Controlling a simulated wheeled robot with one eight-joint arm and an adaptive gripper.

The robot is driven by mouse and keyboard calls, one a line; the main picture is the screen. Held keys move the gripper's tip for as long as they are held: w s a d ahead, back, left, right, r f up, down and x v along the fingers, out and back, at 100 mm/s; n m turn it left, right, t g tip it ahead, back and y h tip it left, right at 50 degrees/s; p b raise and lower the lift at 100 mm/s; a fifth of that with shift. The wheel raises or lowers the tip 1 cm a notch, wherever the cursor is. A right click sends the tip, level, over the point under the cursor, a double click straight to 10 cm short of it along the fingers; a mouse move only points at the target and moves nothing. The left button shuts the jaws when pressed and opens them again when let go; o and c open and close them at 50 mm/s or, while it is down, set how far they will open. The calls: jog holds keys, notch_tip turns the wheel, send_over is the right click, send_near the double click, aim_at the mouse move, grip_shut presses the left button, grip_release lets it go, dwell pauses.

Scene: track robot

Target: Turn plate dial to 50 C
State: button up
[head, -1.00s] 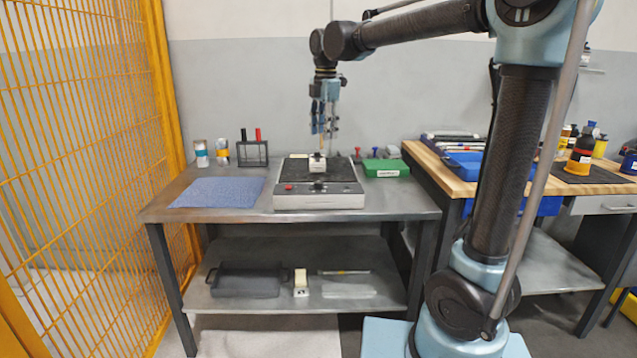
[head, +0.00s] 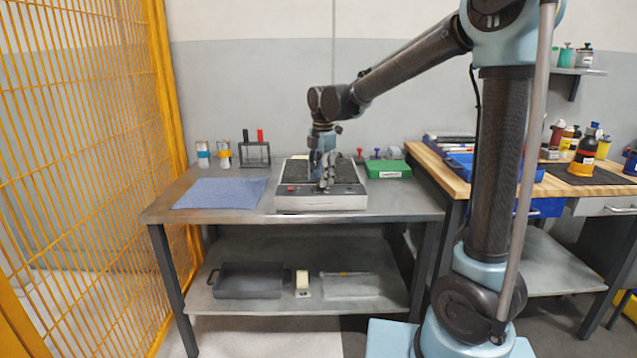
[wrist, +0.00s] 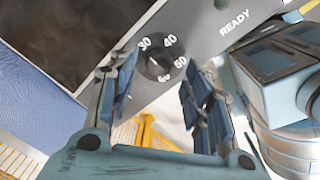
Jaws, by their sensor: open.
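The hot plate (head: 320,203) is a grey box with a dark top, standing on the metal bench. My gripper (wrist: 162,76) is open, with one blue finger on each side of the dial. In the head view my gripper (head: 325,184) is low over the panel and hides the dial. I cannot tell whether the fingers touch it.
A blue cloth (head: 220,193) lies left of the plate. A rack with a black and a red item (head: 255,153) stands behind. A green box (head: 387,169) is to the right. A yellow mesh fence (head: 80,170) closes the left side.

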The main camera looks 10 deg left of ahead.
jog(key=shift+f, duration=1.15)
jog(key=shift+c, duration=0.6)
